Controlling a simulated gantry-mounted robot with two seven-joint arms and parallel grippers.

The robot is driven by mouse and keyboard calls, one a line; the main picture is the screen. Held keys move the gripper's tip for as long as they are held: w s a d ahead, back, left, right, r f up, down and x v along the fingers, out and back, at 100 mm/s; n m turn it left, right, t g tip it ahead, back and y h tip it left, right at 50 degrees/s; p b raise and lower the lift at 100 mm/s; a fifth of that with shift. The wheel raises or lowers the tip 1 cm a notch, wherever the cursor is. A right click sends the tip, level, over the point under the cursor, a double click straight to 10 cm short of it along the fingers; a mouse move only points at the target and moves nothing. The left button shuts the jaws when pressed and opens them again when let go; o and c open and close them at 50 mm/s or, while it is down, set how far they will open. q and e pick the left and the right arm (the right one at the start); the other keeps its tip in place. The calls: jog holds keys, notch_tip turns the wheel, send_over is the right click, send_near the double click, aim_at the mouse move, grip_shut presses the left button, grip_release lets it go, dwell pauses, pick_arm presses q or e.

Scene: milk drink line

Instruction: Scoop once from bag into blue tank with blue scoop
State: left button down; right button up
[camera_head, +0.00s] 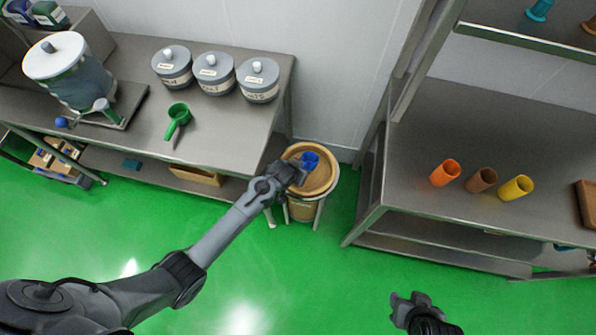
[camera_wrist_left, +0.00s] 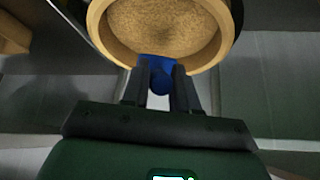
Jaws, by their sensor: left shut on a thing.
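My left gripper (camera_head: 297,173) is shut on the blue scoop (camera_head: 310,160), which is over the near part of the round bag (camera_head: 326,188). In the left wrist view the blue scoop handle (camera_wrist_left: 160,76) lies between the fingers of my left gripper (camera_wrist_left: 160,88), at the near rim. Tan powder (camera_wrist_left: 165,30) fills the bag's opening. Whether the scoop holds powder is not visible. A tank with bluish-grey walls (camera_head: 82,84), a white lid and a blue-knobbed tap stands on the left table. My right gripper (camera_head: 412,298) looks open and empty over the green floor.
A green scoop (camera_head: 177,118) and several lidded grey canisters (camera_head: 215,72) sit on the left table (camera_head: 225,140). The bag stands between the tables.

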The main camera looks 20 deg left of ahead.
aim_at(305, 160)
pick_arm(q)
jog(key=w+f+g+b, duration=0.2)
jog(key=w+f+b, duration=0.2)
jog(key=f+b, duration=0.4)
jog(key=shift+d+f+b, duration=0.25)
jog(key=shift+f+b, duration=0.05)
jog(key=shift+b, duration=1.2)
jog(key=shift+r, duration=0.1)
dwell(0.4)
notch_tip(305, 160, up, 10)
jog(key=p, duration=1.1)
jog(key=shift+r+p, duration=0.15)
jog(key=shift+p, duration=0.25)
